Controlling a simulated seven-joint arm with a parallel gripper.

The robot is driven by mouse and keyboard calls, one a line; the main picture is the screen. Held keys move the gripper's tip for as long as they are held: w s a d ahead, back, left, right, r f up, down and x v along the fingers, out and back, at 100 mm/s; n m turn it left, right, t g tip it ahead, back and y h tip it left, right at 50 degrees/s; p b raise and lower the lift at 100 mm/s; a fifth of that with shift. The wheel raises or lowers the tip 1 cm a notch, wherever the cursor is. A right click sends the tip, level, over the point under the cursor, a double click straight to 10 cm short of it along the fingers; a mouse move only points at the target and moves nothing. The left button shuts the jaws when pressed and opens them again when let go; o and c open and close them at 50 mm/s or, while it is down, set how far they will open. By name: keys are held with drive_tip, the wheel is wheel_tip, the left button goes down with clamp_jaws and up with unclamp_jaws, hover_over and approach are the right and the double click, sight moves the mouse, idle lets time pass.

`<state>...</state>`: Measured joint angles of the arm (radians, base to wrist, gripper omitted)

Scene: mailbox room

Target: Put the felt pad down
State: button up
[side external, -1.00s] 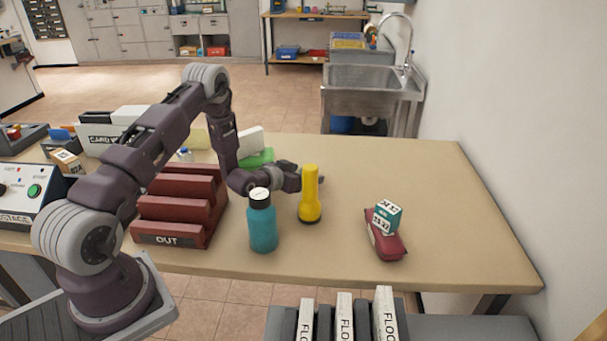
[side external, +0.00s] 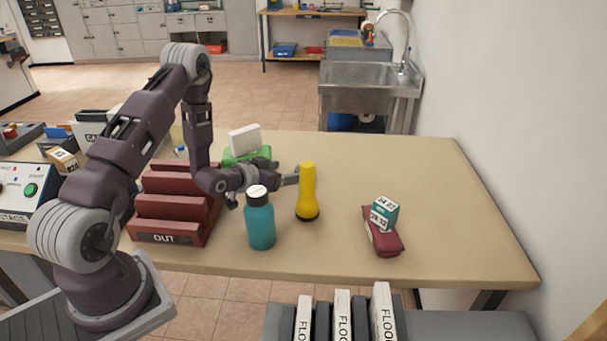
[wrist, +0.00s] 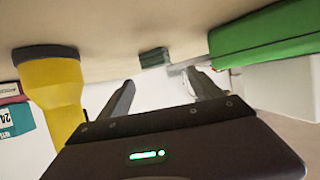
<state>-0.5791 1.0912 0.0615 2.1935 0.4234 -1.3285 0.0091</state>
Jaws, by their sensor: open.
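A small dark grey-green block, perhaps the felt pad (wrist: 154,57), rests on the tabletop in the wrist view. It lies just beyond the gap between my fingertips, apart from them. I cannot make it out in the side view. My gripper (side external: 285,177) is low over the table, behind the teal bottle and left of the yellow flashlight. In the wrist view my gripper (wrist: 160,78) has its two fingers spread with nothing between them.
The yellow flashlight (side external: 307,188) stands close to my fingers, with the teal bottle (side external: 260,222) in front. A green block (side external: 240,157) with a white box (side external: 245,139) is behind. The red OUT rack (side external: 170,232) is left; a maroon pouch (side external: 387,245) bears a teal cube (side external: 384,211).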

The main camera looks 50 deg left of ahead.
wheel_tip(320, 180, up, 9)
drive_tip(key=w+a+f+n+g+y, duration=0.2)
drive_tip(key=w+a+f+n+g, duration=0.15)
drive_tip(key=w+a+g, duration=0.3)
drive_tip(key=d+r+g+h, duration=0.3)
drive_tip(key=d+g, duration=0.1)
drive_tip(key=d, duration=0.3)
drive_tip(key=shift+n, duration=0.35)
drive_tip(key=x, duration=0.4)
drive_tip(key=s+x, duration=0.1)
drive_tip(key=x, duration=0.6)
drive_tip(key=shift+s+d+f, duration=0.1)
drive_tip(key=shift+d+f, duration=0.1)
drive_tip(key=shift+f, duration=0.35)
drive_tip(key=c, duration=1.6)
drive_tip(key=shift+o, duration=0.2)
wheel_tip(320, 180, up, 10)
drive_tip(key=shift+s+f, duration=0.15)
drive_tip(key=shift+f, duration=0.05)
drive_tip(key=s+d+n, duration=0.1)
drive_tip(key=s+n, duration=0.2)
drive_tip(key=s, duration=1.7)
drive_tip(key=shift+y, duration=0.4)
drive_tip(key=f, duration=0.5)
drive_tip(key=s+f, duration=0.1)
drive_tip(key=f, duration=0.2)
drive_tip(key=shift+d+f, duration=0.3)
drive_tip(key=shift+f, duration=0.35)
